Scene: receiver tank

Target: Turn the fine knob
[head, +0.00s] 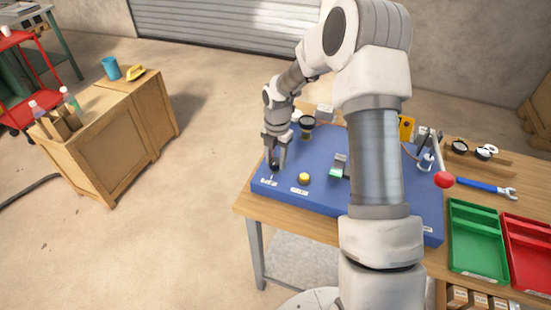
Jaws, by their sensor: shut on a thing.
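The blue board (322,198) lies on the wooden table. My gripper (275,163) points down over its front left corner and is shut on a small dark knob (275,167). The fingers hide part of this knob. A small white label (268,182) lies just in front of it, too small to read. A round yellow knob (304,179) sits to the right on the board, apart from my gripper, with another white label in front. I cannot read which one is named the fine knob.
A green-and-grey part (338,166) and a dark round-topped part (307,123) stand on the board. My arm hides the board's middle right. A red ball (444,179), a blue wrench (485,187), a green tray (476,268) and a red tray (530,245) are at right.

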